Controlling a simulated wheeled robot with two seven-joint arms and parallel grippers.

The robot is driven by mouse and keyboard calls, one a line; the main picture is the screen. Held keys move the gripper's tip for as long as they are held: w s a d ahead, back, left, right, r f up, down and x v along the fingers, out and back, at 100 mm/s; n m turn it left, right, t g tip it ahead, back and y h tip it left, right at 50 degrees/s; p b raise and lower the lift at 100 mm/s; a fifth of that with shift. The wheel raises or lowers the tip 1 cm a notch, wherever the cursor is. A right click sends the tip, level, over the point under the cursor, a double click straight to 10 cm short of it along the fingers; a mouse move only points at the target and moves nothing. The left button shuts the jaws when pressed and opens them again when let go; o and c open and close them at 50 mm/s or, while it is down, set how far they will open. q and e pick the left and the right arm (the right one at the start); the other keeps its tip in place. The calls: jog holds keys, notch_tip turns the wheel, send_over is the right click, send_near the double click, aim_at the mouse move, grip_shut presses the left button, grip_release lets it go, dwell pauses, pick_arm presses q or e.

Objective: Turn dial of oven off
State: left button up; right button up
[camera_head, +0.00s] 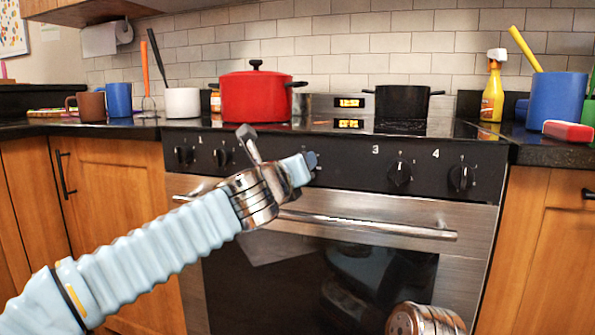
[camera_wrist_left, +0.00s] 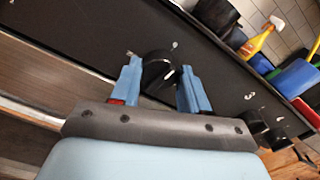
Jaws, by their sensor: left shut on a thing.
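The oven (camera_head: 340,230) has a black front panel with a row of black dials. My left gripper (camera_head: 308,163) is at the middle of this panel, left of the dial marked 3 (camera_head: 399,174). In the left wrist view, its two blue fingers (camera_wrist_left: 158,88) stand on either side of a black round dial (camera_wrist_left: 160,70) with a white pointer line, closed on it. In the head view this dial is hidden behind my gripper. Of my right arm only a metal wrist part shows at the bottom right; its fingers are not in view.
The dial marked 4 (camera_head: 461,178) and two dials on the left (camera_head: 184,156) are uncovered. The door handle (camera_head: 370,225) sticks out below the panel. A red pot (camera_head: 255,97) and a black pot (camera_head: 402,103) stand on the stove top.

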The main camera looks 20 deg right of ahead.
pick_arm(q)
jog(key=shift+f+n, duration=0.2)
jog(key=shift+n, duration=0.4)
jog(key=shift+b, duration=0.3)
jog(key=o, duration=1.1)
jog(key=shift+r, duration=0.1)
jog(key=shift+c, duration=0.2)
jog(key=shift+a, duration=0.1)
jog(key=shift+s+a, duration=0.2)
jog(key=shift+s, duration=0.15)
jog(key=b+v, duration=0.1)
jog(key=v, duration=1.1)
jog(key=shift+s+a, duration=0.25)
jog(key=shift+s, duration=0.05)
